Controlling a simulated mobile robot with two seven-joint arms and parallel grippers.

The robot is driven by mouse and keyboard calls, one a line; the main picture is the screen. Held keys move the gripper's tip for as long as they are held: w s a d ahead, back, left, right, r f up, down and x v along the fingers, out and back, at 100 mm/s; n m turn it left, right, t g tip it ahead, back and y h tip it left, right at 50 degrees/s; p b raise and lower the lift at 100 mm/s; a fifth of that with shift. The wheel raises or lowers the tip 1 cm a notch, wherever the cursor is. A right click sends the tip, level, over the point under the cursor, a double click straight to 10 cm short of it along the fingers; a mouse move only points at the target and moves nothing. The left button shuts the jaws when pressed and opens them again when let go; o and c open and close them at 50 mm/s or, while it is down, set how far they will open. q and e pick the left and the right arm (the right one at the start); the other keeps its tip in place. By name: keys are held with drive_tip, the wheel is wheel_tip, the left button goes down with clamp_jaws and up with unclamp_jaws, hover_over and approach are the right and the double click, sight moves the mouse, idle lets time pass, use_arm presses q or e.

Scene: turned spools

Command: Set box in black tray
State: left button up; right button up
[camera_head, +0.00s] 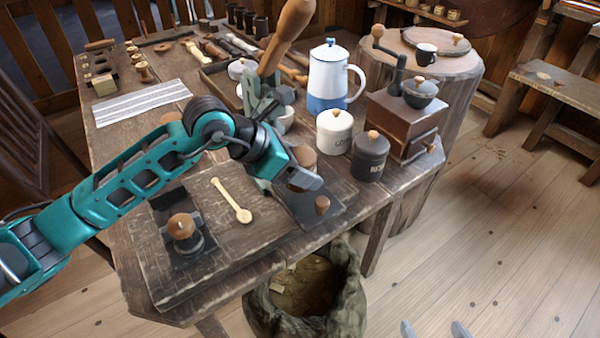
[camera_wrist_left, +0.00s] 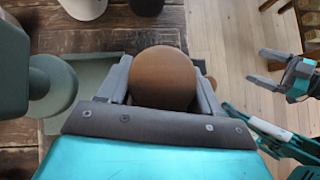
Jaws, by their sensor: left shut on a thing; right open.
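My left gripper (camera_head: 306,182) is shut on a round brown wooden piece, likely the box; its domed top (camera_wrist_left: 165,78) fills the space between the fingers in the left wrist view. In the head view the gripper and arm hide most of it. It is over or at the dark flat tray (camera_head: 336,194) near the table's front edge; I cannot tell whether it touches the tray. A small wooden cylinder (camera_head: 322,205) stands at the tray's front. My right gripper (camera_wrist_left: 285,70) is open and empty, off the table's side; its fingertips show at the bottom of the head view (camera_head: 435,329).
A green-grey machine (camera_head: 262,110) with a wooden handle stands beside the left gripper. A white canister (camera_head: 334,132), dark canister (camera_head: 369,157) and coffee grinder (camera_head: 402,125) are to the right. A wooden spoon (camera_head: 232,200) lies left. A sack (camera_head: 308,290) stands below the front edge.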

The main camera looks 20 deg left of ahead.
use_arm(q)
drive_tip(key=shift+f, duration=0.8)
drive_tip(key=shift+f, duration=0.15)
drive_tip(key=o, duration=0.8)
drive_tip(key=shift+c, duration=0.2)
drive_tip(key=shift+a+r, duration=0.1)
drive_tip(key=shift+r, duration=0.1)
drive_tip(key=v, duration=1.1)
drive_tip(key=shift+s+a+r+p, duration=0.15)
drive_tip(key=shift+s+r+p, duration=0.05)
drive_tip(key=shift+r+p, duration=0.1)
